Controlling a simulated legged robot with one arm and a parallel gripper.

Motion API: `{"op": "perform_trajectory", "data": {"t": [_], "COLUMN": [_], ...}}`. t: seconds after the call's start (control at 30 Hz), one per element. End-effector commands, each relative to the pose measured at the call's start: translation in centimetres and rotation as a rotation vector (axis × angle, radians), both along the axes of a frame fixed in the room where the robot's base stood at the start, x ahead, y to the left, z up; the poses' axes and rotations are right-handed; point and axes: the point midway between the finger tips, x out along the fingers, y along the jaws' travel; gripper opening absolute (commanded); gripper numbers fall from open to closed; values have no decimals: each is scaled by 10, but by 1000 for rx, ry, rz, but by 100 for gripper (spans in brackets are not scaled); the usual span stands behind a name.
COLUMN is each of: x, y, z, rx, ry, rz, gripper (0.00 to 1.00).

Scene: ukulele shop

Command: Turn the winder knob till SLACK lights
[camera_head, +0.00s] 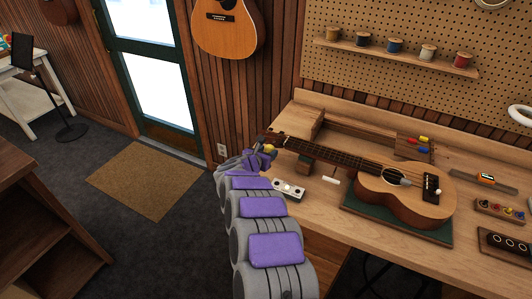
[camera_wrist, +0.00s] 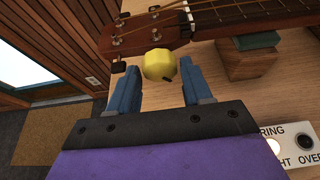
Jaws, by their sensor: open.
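The ukulele (camera_head: 420,203) lies face up, its neck reaching left to the headstock. A yellow faceted winder knob (camera_wrist: 158,64) sits beside the headstock (camera_wrist: 150,30); it also shows small in the head view (camera_head: 269,149). My gripper (camera_wrist: 158,72) is open, with a blue finger on each side of the knob; I cannot tell whether either touches it. The white indicator box (camera_head: 288,189) sits on the bench below the neck. In the wrist view its panel (camera_wrist: 289,130) is cut off: one bright lamp and one dark lamp beside OVER show. The SLACK label is not readable.
The ukulele body rests on a green mat (camera_head: 352,208) on the wooden bench (camera_head: 335,225). A wooden neck support (camera_wrist: 248,60) stands right of the knob. Small tools and blocks lie at the bench's right. Open floor and a brown doormat (camera_head: 148,180) are left.

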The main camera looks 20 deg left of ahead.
Motion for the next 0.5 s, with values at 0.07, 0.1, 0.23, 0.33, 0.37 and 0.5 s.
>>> {"op": "perform_trajectory", "data": {"t": [0.07,0.1,0.23,0.33,0.37,0.5], "x": [4,4,6,6,6,6], "y": [0,0,2,3,3,3], "z": [-2,-2,-3,-4,-4,-4], "rx": [0,-1,-2,-3,-3,-3], "ry": [-1,-1,-1,-1,-1,-1], "rz": [-1,-1,0,0,0,1], "gripper": [49,49,49,49,49,44]}}
